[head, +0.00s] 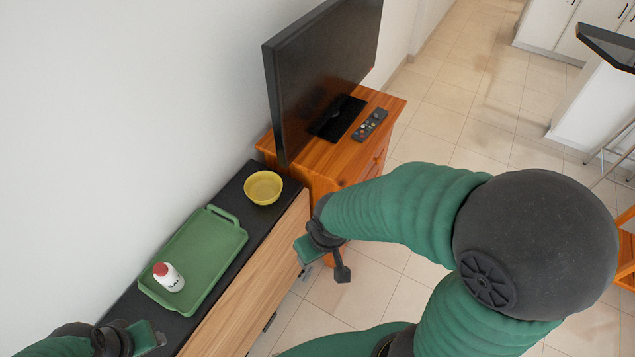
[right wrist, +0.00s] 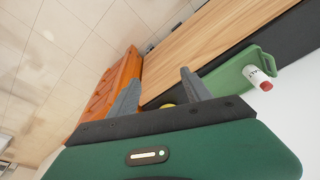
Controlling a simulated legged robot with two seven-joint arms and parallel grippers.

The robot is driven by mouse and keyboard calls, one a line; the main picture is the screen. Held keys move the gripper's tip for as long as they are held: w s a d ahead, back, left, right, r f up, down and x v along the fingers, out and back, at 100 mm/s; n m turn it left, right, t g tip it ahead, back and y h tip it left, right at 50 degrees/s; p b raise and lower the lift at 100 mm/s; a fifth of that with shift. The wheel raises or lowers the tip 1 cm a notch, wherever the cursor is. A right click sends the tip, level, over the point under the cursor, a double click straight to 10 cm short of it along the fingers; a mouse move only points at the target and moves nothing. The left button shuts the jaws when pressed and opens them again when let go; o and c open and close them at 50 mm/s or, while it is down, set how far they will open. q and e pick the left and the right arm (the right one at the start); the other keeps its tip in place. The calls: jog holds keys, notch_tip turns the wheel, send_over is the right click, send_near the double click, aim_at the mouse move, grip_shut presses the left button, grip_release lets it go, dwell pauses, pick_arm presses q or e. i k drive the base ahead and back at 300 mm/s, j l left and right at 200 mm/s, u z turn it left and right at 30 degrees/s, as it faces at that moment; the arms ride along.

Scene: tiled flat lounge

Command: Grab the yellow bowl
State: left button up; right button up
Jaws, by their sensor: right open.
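The yellow bowl (head: 263,187) sits upright on the dark top of the low cabinet, near its far end by the TV stand. A small yellow part of the bowl (right wrist: 168,105) shows in the right wrist view, mostly hidden behind my gripper body. My right gripper (head: 322,268) is beside the cabinet's wooden front, to the right of the bowl and apart from it. In the right wrist view its two grey fingers (right wrist: 158,78) are spread with nothing between them. My left gripper (head: 150,338) is at the bottom left, by the cabinet's near end; its jaw state is unclear.
A green tray (head: 226,240) with a red-capped white bottle (head: 168,277) lies on the cabinet (head: 240,289) next to the bowl. An orange wooden stand (head: 330,160) holds a TV (head: 325,70) and a remote (head: 370,124).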

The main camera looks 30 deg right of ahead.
aim_at(263, 188)
jog(key=z, duration=0.55)
jog(key=i+l+u, duration=0.2)
jog(key=u, duration=0.2)
jog(key=i+l+u, duration=0.5)
jog(key=u, duration=0.3)
jog(key=l, duration=0.1)
